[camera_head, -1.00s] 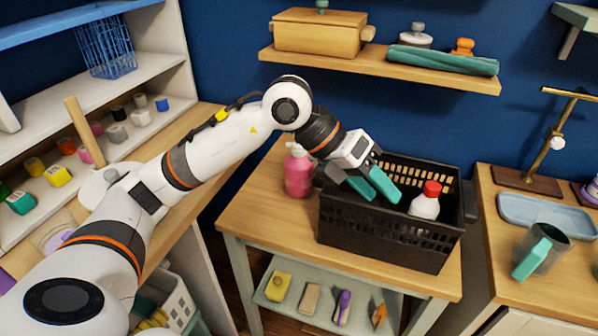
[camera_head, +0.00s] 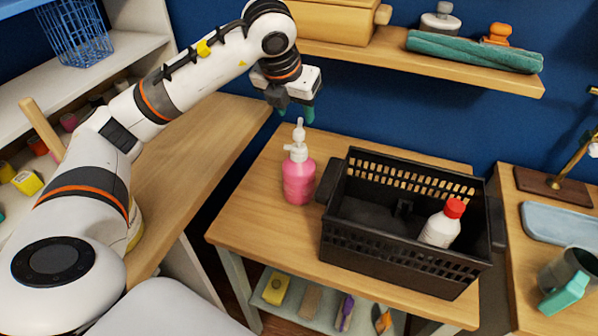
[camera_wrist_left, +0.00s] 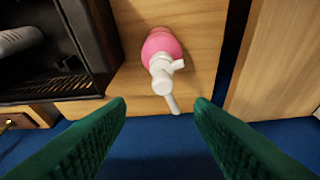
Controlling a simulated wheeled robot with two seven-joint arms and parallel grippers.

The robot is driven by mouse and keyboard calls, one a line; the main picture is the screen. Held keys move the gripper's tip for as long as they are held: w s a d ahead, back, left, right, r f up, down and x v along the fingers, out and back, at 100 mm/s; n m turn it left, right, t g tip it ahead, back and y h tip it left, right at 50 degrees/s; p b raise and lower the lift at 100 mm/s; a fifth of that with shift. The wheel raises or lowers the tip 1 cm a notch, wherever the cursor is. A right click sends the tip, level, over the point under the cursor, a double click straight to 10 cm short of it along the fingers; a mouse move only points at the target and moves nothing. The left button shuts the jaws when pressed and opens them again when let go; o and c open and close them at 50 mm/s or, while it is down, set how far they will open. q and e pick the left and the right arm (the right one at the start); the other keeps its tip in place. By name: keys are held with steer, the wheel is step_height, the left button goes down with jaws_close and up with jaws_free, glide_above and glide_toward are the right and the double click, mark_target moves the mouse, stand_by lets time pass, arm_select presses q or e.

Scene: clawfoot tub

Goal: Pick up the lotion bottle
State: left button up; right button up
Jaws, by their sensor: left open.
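The lotion bottle (camera_head: 298,182), pink with a white pump top, stands upright on the wooden table, left of the black basket. In the left wrist view the lotion bottle (camera_wrist_left: 160,46) is seen from above, its white pump pointing down between the fingers. My left gripper (camera_head: 296,114) is above and behind the bottle, fingers pointing down, apart from it. In the left wrist view its two green fingers (camera_wrist_left: 160,108) are spread with nothing between them. My right gripper is not in view.
The black basket (camera_head: 400,252) stands close to the bottle's right and holds a white bottle with a red cap (camera_head: 442,224). A wall shelf (camera_head: 470,72) hangs above the table. A wooden counter (camera_head: 215,150) lies to the left. The tabletop in front of the lotion bottle is clear.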

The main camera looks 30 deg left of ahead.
mark_target(298, 131)
arm_select(q)
steer(key=x, duration=0.2)
steer(key=shift+w+a+f, duration=0.1)
steer(key=shift+w+f, duration=0.05)
steer(key=shift+f, duration=0.15)
steer(key=shift+w+f, duration=0.2)
steer(key=shift+f, duration=0.1)
steer(key=p+x, duration=0.1)
steer(key=x, duration=0.1)
steer(key=p+x, duration=0.1)
steer(key=x, duration=0.1)
steer(key=shift+s+f, duration=0.15)
steer(key=shift+s, duration=0.25)
steer(key=shift+w+a+f, duration=0.15)
steer(key=shift+w+f, duration=0.1)
steer(key=shift+f, duration=0.25)
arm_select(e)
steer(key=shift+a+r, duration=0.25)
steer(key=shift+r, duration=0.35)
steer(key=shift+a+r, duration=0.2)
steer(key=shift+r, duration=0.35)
arm_select(q)
jaws_close()
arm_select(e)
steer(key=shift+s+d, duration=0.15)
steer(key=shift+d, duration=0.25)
